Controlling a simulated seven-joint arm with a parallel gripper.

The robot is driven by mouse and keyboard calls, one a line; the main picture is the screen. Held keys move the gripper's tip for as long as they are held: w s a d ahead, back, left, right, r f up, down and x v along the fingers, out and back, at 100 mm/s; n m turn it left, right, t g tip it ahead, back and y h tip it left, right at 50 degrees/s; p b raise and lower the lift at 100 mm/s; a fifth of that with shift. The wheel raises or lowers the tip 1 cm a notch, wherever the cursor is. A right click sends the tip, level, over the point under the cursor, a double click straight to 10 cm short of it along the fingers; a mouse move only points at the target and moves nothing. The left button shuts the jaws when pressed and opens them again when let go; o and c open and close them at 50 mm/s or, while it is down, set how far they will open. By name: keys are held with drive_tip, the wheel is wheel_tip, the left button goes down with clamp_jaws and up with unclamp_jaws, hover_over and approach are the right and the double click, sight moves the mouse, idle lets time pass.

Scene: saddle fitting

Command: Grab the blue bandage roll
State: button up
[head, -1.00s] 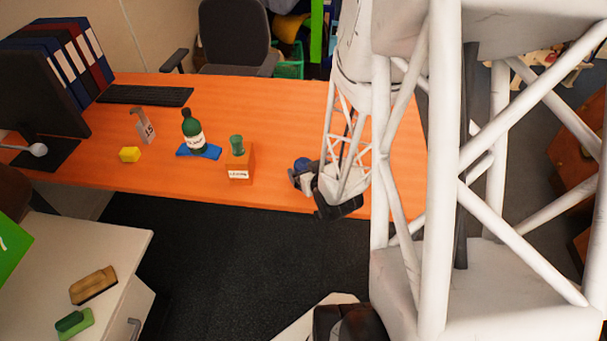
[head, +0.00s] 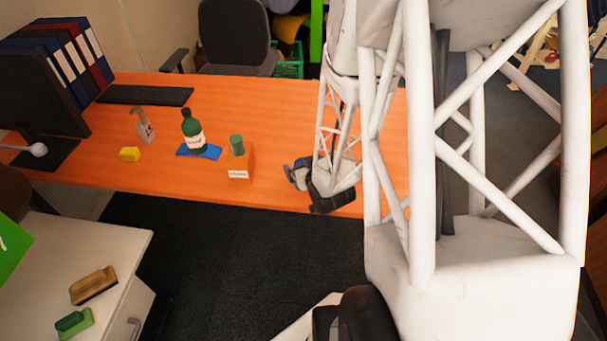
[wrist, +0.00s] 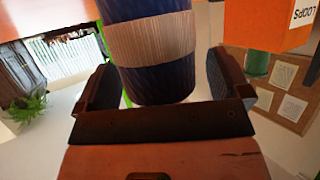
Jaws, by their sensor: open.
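The blue bandage roll (wrist: 158,80) is dark blue with a wide pale band round its middle. It fills the upper centre of the wrist view, and its top end is cut off by the frame edge. My gripper (wrist: 168,85) is open, with one dark finger on each side of the roll. Gaps show between the fingers and the roll, so it is not clamped. In the head view my gripper (head: 302,180) is low over the right part of the orange desk, near its front edge. The roll is mostly hidden there.
An orange box (head: 240,165) with a green roll on top stands left of my gripper. Beyond it are a green bottle (head: 194,138) on a blue pad, a grey tagged item (head: 144,127) and a yellow block (head: 130,154). The desk (head: 270,115) behind the box is clear.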

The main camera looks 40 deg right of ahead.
drive_tip(key=c, duration=1)
drive_tip(key=shift+r, duration=0.15)
drive_tip(key=shift+r, duration=4.9)
